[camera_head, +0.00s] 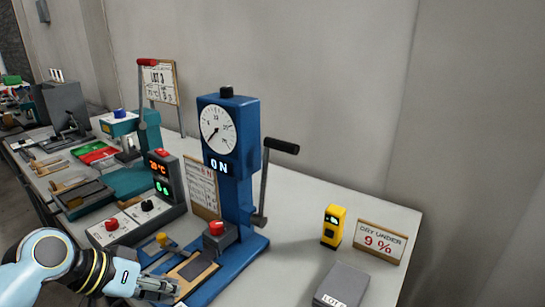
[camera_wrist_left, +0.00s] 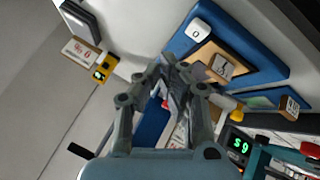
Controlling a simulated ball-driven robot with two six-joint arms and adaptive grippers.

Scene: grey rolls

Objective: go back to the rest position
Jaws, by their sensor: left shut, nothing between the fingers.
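My left gripper (camera_head: 160,288) is low in the head view, beside the front of the blue press (camera_head: 232,150). Its fingers are shut with nothing between them. In the left wrist view the gripper (camera_wrist_left: 172,62) points toward the press's blue base, where a wooden block (camera_wrist_left: 215,58) with a dark marked plate lies close to the fingertips. Whether the fingertips touch anything cannot be told. The press has a round dial, an "ON" display and a lever (camera_head: 265,180) with a black handle. My right gripper is in neither view.
A yellow meter (camera_head: 333,226), a "DRY UNDER 9 %" sign (camera_head: 380,241) and a grey box (camera_head: 341,287) stand right of the press. A control box (camera_head: 165,180) with lit digits and a teal machine (camera_head: 128,180) stand left. The bench between press and meter is clear.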

